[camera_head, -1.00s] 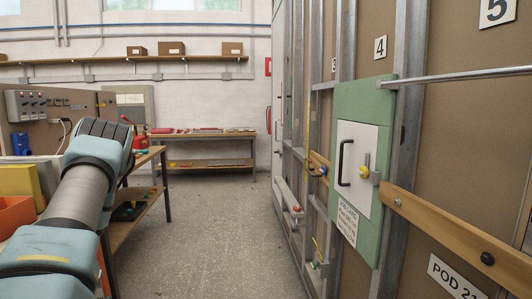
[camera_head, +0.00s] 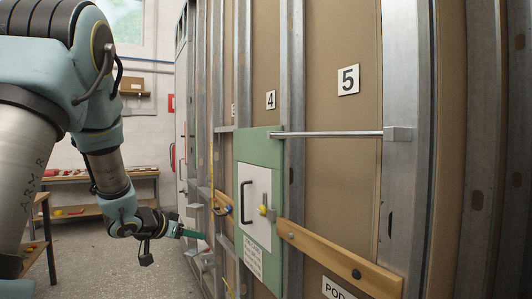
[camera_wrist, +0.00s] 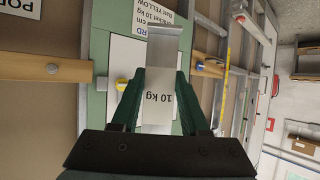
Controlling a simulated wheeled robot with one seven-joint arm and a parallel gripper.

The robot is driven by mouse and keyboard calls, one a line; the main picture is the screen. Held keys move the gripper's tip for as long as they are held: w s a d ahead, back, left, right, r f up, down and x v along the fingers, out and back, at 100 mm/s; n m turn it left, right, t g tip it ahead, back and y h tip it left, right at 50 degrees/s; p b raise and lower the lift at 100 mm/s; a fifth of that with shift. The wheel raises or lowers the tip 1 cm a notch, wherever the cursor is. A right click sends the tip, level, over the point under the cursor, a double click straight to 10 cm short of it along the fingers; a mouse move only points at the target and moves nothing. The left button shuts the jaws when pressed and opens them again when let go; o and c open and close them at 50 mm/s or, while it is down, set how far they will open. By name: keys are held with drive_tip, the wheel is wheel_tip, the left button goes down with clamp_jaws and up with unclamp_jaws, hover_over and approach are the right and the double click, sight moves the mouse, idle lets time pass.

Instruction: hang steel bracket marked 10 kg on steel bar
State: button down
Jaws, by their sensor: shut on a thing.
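The steel bar (camera_head: 330,134) runs level across the wall at the top of the green panel, below the number 5 plate, and ends in a block on a stud at the right. My gripper (camera_head: 186,233) is low and left of the bar, in front of the wall. The bracket is well apart from the bar. In the head view I cannot make out its outline clearly.
The green panel (camera_head: 274,180) carries a white door with a black handle (camera_head: 247,197) and a yellow knob (camera_head: 263,210). A wooden rail (camera_head: 335,258) crosses the studs at the lower right.

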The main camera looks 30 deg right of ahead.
drive_tip(key=s+d+r+m+g, duration=0.2)
drive_tip(key=s+d+r, duration=0.2)
drive_tip(key=s+r, duration=0.2)
drive_tip(key=s+d+r+m+g+h, duration=0.1)
drive_tip(key=s+d+r+m+g, duration=0.1)
drive_tip(key=s+d+r, duration=0.2)
drive_tip(key=s+d+r+m+g+p, duration=0.1)
drive_tip(key=s+d+r+m+g, duration=0.1)
drive_tip(key=s+d+r, duration=0.3)
drive_tip(key=s+r+g, duration=0.1)
drive_tip(key=s+r, duration=0.3)
drive_tip(key=r, duration=0.5)
drive_tip(key=shift+s+r+m+h, duration=0.3)
drive_tip(key=shift+r+m+h, duration=0.05)
drive_tip(key=shift+m+h, duration=0.05)
drive_tip(key=shift+r+p, duration=0.1)
drive_tip(key=shift+p, duration=0.35)
drive_tip(key=p+x, duration=0.5)
drive_tip(key=x, duration=0.3)
drive_tip(key=shift+d+r, duration=0.25)
drive_tip(key=shift+r, duration=0.1)
drive_tip(key=shift+p, duration=0.3)
